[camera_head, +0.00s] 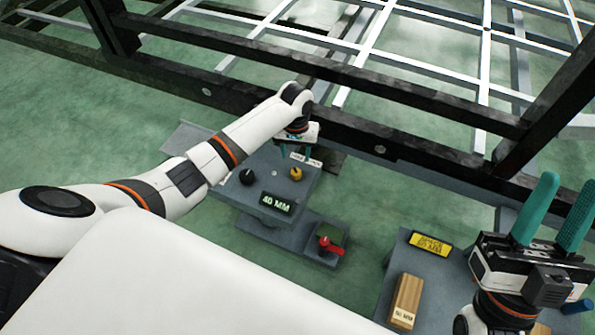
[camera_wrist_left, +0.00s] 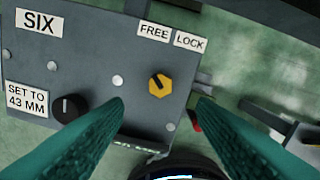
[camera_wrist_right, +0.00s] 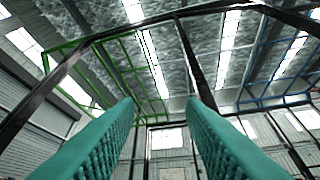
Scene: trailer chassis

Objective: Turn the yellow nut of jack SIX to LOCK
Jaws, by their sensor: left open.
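The jack SIX panel is grey, with its SIX label (camera_wrist_left: 39,21) at upper left in the left wrist view. Its yellow hexagonal nut (camera_wrist_left: 160,86) has a black mark pointing up and left, toward the FREE label (camera_wrist_left: 154,32); the LOCK label (camera_wrist_left: 190,41) is to the right. The nut also shows in the head view (camera_head: 296,174). My left gripper (camera_wrist_left: 163,102) is open, its green fingers pointing at the panel on either side of the nut, apparently without touching it. My right gripper (camera_head: 567,188) is open and empty, fingers pointing up, far from the jack.
A black knob (camera_wrist_left: 70,107) sits beside a SET TO 43 MM label (camera_wrist_left: 27,100). A display (camera_head: 277,204) reads 40 MM. A red handle (camera_head: 329,246) is on the lower step. A wooden block (camera_head: 405,300) and yellow sign (camera_head: 431,244) are at right. The dark chassis beam (camera_head: 340,130) runs behind.

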